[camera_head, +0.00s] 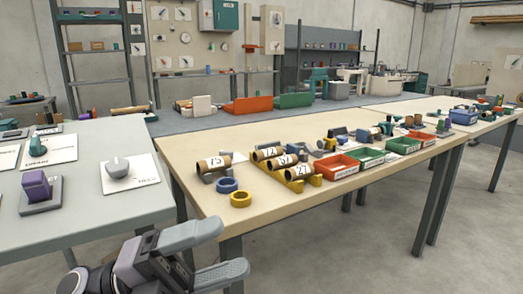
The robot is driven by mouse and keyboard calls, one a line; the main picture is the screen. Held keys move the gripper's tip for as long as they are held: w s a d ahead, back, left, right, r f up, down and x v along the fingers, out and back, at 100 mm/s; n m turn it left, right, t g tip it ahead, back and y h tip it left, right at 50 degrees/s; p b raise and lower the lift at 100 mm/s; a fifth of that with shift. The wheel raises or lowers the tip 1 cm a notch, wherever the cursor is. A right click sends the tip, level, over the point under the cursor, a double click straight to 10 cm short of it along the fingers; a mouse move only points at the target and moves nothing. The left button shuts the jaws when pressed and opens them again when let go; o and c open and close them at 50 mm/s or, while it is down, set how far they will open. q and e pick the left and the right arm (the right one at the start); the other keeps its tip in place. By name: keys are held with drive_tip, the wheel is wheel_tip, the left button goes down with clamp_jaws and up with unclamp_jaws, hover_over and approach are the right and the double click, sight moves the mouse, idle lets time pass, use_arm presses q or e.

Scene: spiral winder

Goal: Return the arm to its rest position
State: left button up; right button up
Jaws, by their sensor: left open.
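My left gripper (232,250) shows at the bottom of the head view, in front of the near edge of the wooden table (222,198). Its two grey fingers are apart, with nothing visible between them. My right gripper is not in the picture. On the wooden table, a cardboard tube marked 75 (214,163) lies on a grey stand at the left. Several numbered tubes, one of them marked 27 (302,172), lie on a yellow rack beside it.
A blue ring (227,185) and a yellow ring (240,199) lie near the table's front left corner. Red (338,167) and green trays stand to the right. A grey table (90,215) with a purple block (37,187) is at left. Floor (370,250) at lower right is clear.

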use_arm(q)
drive_tip(key=w+a+f+n+t+y, duration=0.3)
drive_tip(key=a+f+n+t+y, duration=0.2)
drive_tip(key=f+n+t+y, duration=0.65)
drive_tip(key=w+a+f+n+t+y, duration=0.25)
drive_tip(key=a+f+n+t, duration=0.4)
drive_tip(key=n, duration=0.95)
drive_tip(key=s+a+f+n+g+y, duration=0.1)
drive_tip(key=s+f+n+g+y, duration=0.2)
drive_tip(key=s+f+g, duration=0.55)
drive_tip(key=s+a+f+n+g+y, duration=0.1)
drive_tip(key=s+f+n+y, duration=0.3)
drive_tip(key=f, duration=0.9)
wheel_tip(320, 180, up, 15)
drive_tip(key=s+a+h+p, duration=0.1)
drive_tip(key=s+p, duration=0.1)
drive_tip(key=p, duration=1.5)
drive_tip(key=shift+p, duration=0.3)
drive_tip(key=shift+m, duration=0.25)
drive_tip(key=shift+c, duration=0.3)
